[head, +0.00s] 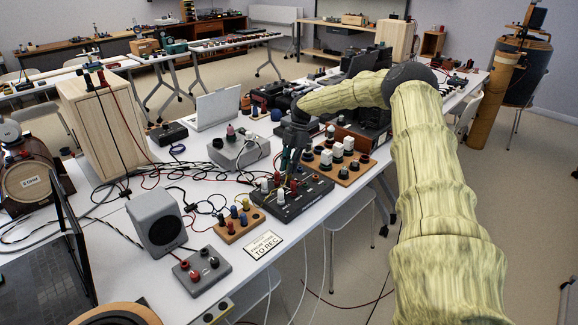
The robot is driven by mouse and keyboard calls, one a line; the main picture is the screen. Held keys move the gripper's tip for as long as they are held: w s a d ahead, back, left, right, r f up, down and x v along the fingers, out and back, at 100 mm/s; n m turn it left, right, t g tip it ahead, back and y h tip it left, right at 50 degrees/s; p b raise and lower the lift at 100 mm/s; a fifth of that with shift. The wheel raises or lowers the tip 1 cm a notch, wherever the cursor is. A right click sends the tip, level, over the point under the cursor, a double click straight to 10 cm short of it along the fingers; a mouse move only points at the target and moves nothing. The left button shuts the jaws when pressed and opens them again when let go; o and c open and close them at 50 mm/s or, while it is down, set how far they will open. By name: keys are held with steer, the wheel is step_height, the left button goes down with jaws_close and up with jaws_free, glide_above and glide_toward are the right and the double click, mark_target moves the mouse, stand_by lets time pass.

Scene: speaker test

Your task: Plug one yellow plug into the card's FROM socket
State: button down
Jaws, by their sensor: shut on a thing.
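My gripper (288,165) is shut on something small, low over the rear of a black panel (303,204). The held thing is mostly hidden by the fingers.
A wooden block (228,236) with coloured posts and a grey box (202,279) with red and black terminals stand left of the card. A grey speaker (157,220) is further left. A wooden terminal board (352,176) is right of the gripper. Loose cables cover the table's middle.

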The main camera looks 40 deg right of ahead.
steer(key=shift+f, duration=0.15)
steer(key=c, duration=1.3)
jaws_free()
steer(key=shift+r+p, duration=2.15)
steer(key=shift+r, duration=1.6)
steer(key=shift+s, duration=0.1)
